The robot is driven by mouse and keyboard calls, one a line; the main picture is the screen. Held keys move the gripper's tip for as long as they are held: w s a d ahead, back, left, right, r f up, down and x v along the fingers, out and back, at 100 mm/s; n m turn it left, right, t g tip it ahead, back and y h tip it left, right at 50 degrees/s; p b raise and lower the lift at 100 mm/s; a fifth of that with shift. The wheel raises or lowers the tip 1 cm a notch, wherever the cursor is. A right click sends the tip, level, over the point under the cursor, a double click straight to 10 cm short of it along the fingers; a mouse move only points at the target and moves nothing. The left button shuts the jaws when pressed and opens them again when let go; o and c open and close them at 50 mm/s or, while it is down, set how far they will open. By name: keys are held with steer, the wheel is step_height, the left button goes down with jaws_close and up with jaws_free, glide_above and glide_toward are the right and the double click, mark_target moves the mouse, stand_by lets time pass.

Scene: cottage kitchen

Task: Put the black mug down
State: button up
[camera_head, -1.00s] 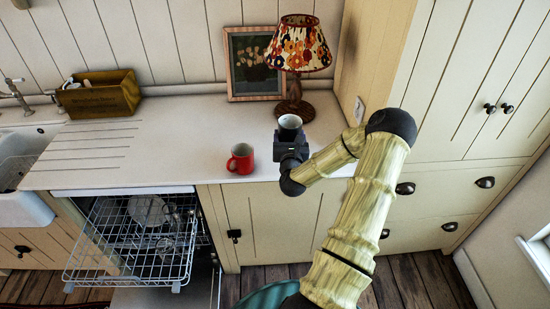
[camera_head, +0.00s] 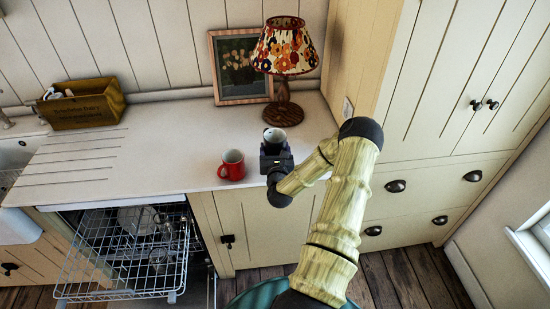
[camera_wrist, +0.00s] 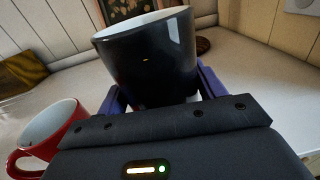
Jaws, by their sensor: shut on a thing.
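The black mug (camera_wrist: 148,62) is upright between the fingers of my gripper (camera_wrist: 165,95) in the wrist view. In the head view my gripper (camera_head: 275,150) is over the front part of the white counter (camera_head: 190,135), shut on the mug (camera_head: 275,136), whose pale inside faces up. The gripper hides most of the mug there. I cannot tell whether the mug's base touches the counter.
A red mug (camera_head: 232,165) stands close to the left of my gripper. Behind are a lamp (camera_head: 286,50) and a framed picture (camera_head: 238,75). A wooden box (camera_head: 85,108) is at the left. A dishwasher rack (camera_head: 130,270) is pulled out below. The counter's left middle is clear.

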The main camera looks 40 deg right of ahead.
steer(key=shift+f, duration=0.3)
steer(key=shift+w+f+p, duration=0.1)
steer(key=shift+f+p, duration=0.35)
steer(key=shift+f, duration=1.4)
steer(key=shift+f+b, duration=0.4)
steer(key=shift+b, duration=0.05)
steer(key=shift+f+b, duration=0.25)
steer(key=shift+b, duration=0.05)
